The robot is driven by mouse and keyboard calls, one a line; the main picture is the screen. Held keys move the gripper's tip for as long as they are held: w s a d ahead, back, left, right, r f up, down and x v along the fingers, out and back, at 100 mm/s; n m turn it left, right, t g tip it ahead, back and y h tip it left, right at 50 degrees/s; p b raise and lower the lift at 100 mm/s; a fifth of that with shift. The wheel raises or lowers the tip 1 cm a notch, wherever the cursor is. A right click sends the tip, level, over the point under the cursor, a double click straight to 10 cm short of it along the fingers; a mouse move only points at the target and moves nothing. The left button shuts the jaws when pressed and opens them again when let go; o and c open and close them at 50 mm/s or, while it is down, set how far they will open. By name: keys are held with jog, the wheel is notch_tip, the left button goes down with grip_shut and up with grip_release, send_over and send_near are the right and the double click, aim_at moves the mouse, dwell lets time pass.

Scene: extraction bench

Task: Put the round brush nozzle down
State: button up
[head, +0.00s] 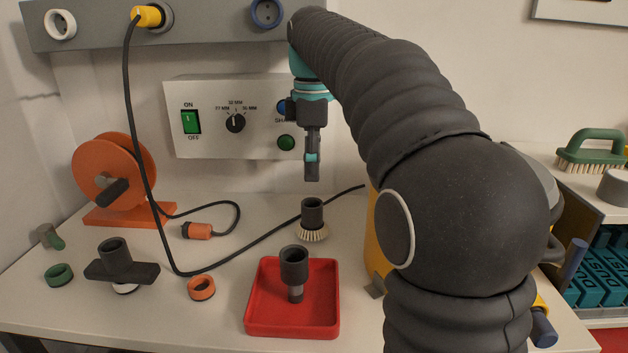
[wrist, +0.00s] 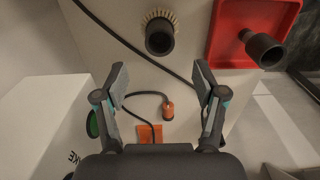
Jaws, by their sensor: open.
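The round brush nozzle (head: 312,221) stands upright on the bench, bristles down and its dark tube up, behind the red tray. It also shows in the wrist view (wrist: 159,38) near the top, seen from above. My gripper (head: 312,178) is above it in the head view, apart from it. In the wrist view my gripper (wrist: 160,80) has its two fingers spread wide with nothing between them.
A red tray (head: 255,318) holding a dark nozzle (head: 294,262) stands in front of the brush. A black cable (head: 245,250) crosses the bench beside it. A flat nozzle (head: 118,262), an orange ring (head: 202,288), a green ring (head: 59,274) and an orange reel (head: 118,165) are at left.

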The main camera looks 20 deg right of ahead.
jog(key=shift+r, duration=1)
dwell(0.7)
